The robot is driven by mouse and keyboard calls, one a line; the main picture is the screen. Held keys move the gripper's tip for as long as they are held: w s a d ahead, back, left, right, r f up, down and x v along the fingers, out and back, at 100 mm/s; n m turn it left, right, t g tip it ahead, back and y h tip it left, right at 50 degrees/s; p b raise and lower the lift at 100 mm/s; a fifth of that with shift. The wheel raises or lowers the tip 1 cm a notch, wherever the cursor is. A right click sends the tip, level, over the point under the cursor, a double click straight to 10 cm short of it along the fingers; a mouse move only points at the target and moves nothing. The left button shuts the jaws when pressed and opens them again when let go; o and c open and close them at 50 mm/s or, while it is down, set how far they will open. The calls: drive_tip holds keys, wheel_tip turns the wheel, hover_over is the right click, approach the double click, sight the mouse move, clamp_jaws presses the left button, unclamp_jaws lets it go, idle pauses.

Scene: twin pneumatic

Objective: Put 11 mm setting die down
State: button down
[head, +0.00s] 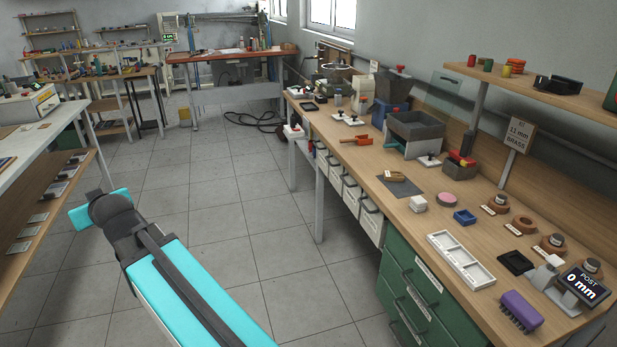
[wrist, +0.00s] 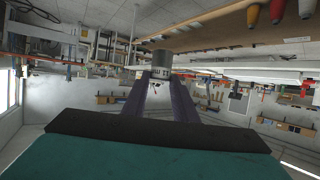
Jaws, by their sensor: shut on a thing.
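In the wrist view my gripper (wrist: 160,80) is shut on a grey metal cylinder, which I take to be the 11 mm setting die (wrist: 161,58). It sits between the tips of the two dark fingers. No marking can be read on it. In the head view my cyan arm is at the lower left, and neither the gripper nor the held die can be made out. On the right bench (head: 415,184) is a row of brown round holders. One holder (head: 521,225) looks empty; others, such as the near one (head: 588,268), carry metal pieces.
A sign (head: 519,133) reads 11 mm and BRASS. A display (head: 583,286) reads POST 0 mm.

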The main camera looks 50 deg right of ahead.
drive_tip(key=shift+w, duration=0.1)
idle(0.3)
drive_tip(key=s+d+f+m+g+h+b, duration=0.15)
drive_tip(key=s+d+m+h, duration=0.35)
drive_tip(key=d, duration=0.9)
drive_tip(key=s+d+f+m+g+h, duration=0.25)
drive_tip(key=s+d, duration=0.45)
drive_tip(key=d, duration=0.8)
drive_tip(key=s+d+f+m+g+h+b, duration=0.15)
drive_tip(key=s+d+m+h, duration=0.4)
drive_tip(key=d, duration=0.85)
drive_tip(key=s+d+m+g, duration=0.3)
drive_tip(key=s+d, duration=0.3)
drive_tip(key=s, duration=0.7)
drive_tip(key=s+d+m+g+b, duration=0.1)
drive_tip(key=s+d+m+g, duration=0.2)
drive_tip(key=s, duration=1)
drive_tip(key=s+d+m+g, duration=0.3)
drive_tip(key=s+d+g, duration=0.4)
drive_tip(key=s+d, duration=0.4)
drive_tip(key=s, duration=0.3)
drive_tip(key=shift+r+m+y+b, duration=0.3)
drive_tip(key=shift+r+y, duration=0.1)
drive_tip(key=shift+d+r+g+p, duration=0.15)
drive_tip(key=shift+g+p, duration=0.1)
drive_tip(key=shift+p, duration=0.3)
